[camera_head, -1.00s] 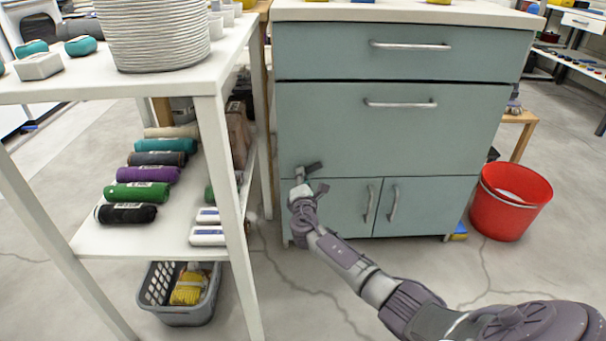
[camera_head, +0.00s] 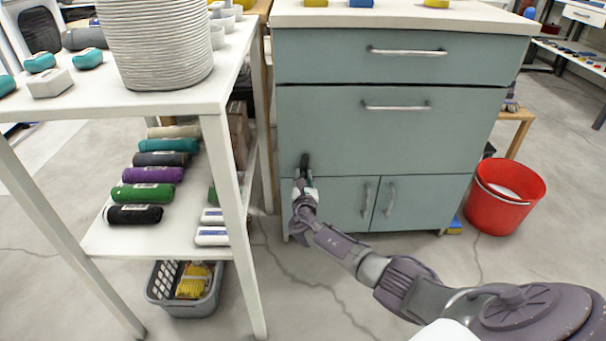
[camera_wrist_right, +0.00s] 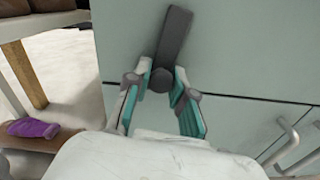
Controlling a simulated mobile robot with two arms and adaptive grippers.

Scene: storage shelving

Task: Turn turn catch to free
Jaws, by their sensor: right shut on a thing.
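The turn catch is a dark grey bar (camera_head: 304,161) on the front of the blue-green cabinet (camera_head: 390,75), left of the large drawer's lower part. In the right wrist view the catch (camera_wrist_right: 176,38) points up from a round pivot, tilted slightly right. My right gripper (camera_head: 304,184) is at the catch. In the right wrist view its teal-padded fingers (camera_wrist_right: 158,84) stand on either side of the pivot end, shut on the catch. The exact contact is partly hidden in the head view. My left gripper is not seen.
A white shelf table (camera_head: 215,95) with rolled cloths stands close to the left of the cabinet. A grey basket (camera_head: 185,308) sits under it. A red bucket (camera_head: 503,203) stands to the right. Open floor lies in front of the cabinet.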

